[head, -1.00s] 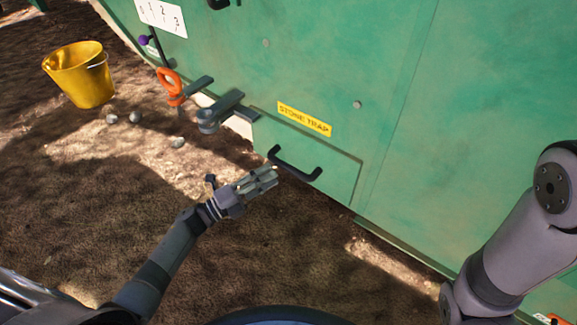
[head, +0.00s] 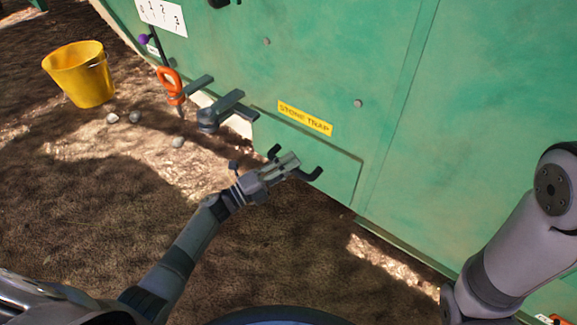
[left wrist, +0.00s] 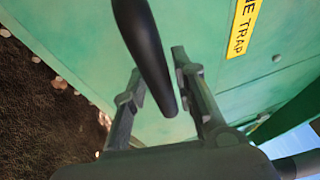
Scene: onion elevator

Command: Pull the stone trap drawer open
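The stone trap drawer (head: 335,170) is a green panel low on the green machine, flush with the wall around it. A yellow STONE TRAP label (head: 305,118) is above it. Its black bar handle (head: 313,174) is partly hidden by my left gripper (head: 287,163), which is at the middle of the bar. In the left wrist view, the handle (left wrist: 145,45) runs between the two spread fingers of my left gripper (left wrist: 158,65). The fingers are open, and I cannot tell whether they touch the bar. My right gripper is out of view.
A yellow bucket (head: 80,75) and a few stones (head: 134,117) are on the ground. The ground before the drawer is clear.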

